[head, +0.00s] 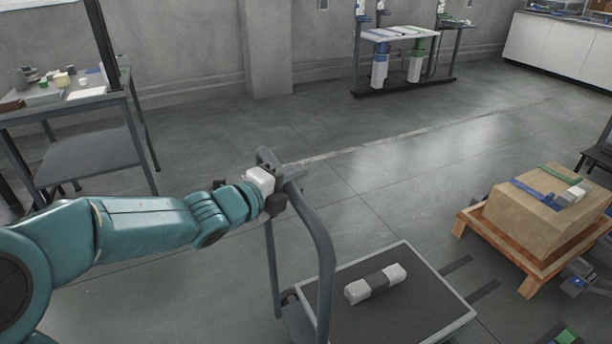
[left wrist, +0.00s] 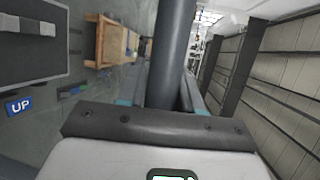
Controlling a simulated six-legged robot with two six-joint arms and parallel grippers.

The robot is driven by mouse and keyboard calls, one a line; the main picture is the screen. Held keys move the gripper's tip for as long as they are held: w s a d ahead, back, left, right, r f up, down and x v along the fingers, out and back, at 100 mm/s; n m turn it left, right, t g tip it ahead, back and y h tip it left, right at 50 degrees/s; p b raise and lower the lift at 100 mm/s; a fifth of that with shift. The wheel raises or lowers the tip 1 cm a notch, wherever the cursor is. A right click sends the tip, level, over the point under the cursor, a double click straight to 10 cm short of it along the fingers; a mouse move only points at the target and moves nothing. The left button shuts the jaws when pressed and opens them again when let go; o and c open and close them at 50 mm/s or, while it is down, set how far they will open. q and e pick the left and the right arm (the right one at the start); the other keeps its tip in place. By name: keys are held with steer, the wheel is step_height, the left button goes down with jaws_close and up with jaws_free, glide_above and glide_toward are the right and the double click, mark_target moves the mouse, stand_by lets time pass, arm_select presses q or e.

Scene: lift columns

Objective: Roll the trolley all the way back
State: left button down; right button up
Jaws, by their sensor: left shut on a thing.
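The trolley has a dark flat deck (head: 420,308) with a pale rim and a grey tubular handle (head: 322,255) rising at its left end. My left gripper (head: 272,187) is shut on the upper part of the handle; its fingertips are partly hidden by the tube. In the left wrist view the handle (left wrist: 172,50) runs up from the jaws, and the deck (left wrist: 35,72) shows at the upper left. A white and dark grey block (head: 376,284) lies on the deck. My right gripper is not clearly seen in either view.
A wooden pallet with a cardboard box (head: 528,212) stands right of the trolley. A cluttered table (head: 75,108) stands at the left. Lift columns (head: 415,65) stand by the back wall. Open floor (head: 370,165) lies beyond the trolley. A blue UP sign (left wrist: 18,106) shows beside the deck.

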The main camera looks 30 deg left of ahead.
arm_select(q)
steer(key=shift+s+a, duration=0.4)
steer(key=c, duration=0.9)
jaws_free()
steer(key=shift+a, duration=0.1)
steer(key=shift+o, duration=0.3)
steer(key=shift+s+a, duration=0.1)
steer(key=shift+s, duration=0.05)
steer(key=p+v, duration=0.3)
steer(key=v, duration=1.3)
steer(key=shift+s, duration=0.1)
steer(key=shift+r, duration=0.1)
